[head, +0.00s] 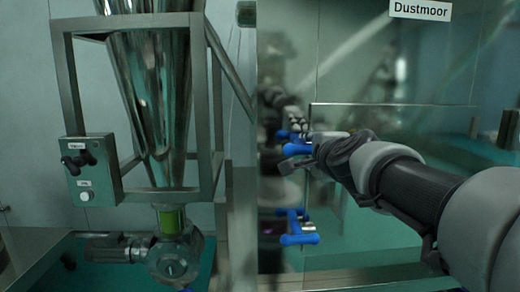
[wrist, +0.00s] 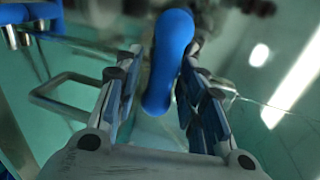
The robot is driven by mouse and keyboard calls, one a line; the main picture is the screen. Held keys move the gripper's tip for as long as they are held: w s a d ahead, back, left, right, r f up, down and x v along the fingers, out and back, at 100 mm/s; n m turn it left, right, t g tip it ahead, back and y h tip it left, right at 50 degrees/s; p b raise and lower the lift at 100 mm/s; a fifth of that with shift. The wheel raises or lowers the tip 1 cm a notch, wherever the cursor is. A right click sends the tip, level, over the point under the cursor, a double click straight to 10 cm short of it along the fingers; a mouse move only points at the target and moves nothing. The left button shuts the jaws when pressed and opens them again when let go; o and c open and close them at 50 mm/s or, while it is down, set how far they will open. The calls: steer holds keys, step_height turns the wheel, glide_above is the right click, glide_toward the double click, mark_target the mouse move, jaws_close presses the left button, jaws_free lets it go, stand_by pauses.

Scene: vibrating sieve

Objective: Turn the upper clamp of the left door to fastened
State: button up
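The upper clamp of the left door (head: 297,149) has a blue handle and sits at the door's edge in the head view. In the wrist view its blue handle (wrist: 168,65) stands lengthwise between my fingers, close to the right finger and with a narrow gap to the left one. My gripper (wrist: 163,62) is open around the handle; in the head view my gripper (head: 305,146) is at the clamp and partly covers it. The glass door (head: 350,225) lies behind my arm. The clamp's base is largely hidden.
A lower blue clamp (head: 298,238) sits below on the same edge. A metal bar handle (wrist: 68,88) is left of my fingers in the wrist view, with more blue clamp parts (wrist: 28,13) at the upper left. A framed steel hopper (head: 155,95) with a control box (head: 90,170) stands left.

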steer(key=s+r, duration=0.2)
steer(key=s, duration=1)
steer(key=shift+r, duration=0.15)
steer(key=shift+w, duration=0.1)
steer(key=s+f+n+g, duration=0.5)
steer(key=s+f+n, duration=0.4)
steer(key=s+f, duration=0.3)
steer(key=s+a+f+n+g, duration=0.1)
steer(key=s+f+n+g, duration=0.5)
steer(key=f, duration=1.1)
steer(key=s+n, duration=0.3)
steer(key=s, duration=0.3)
steer(key=shift+s+a+f, duration=0.15)
steer(key=shift+a+f, duration=0.05)
steer(key=shift+f, duration=0.1)
steer(key=shift+s+f, duration=0.1)
steer(key=shift+c, duration=0.7)
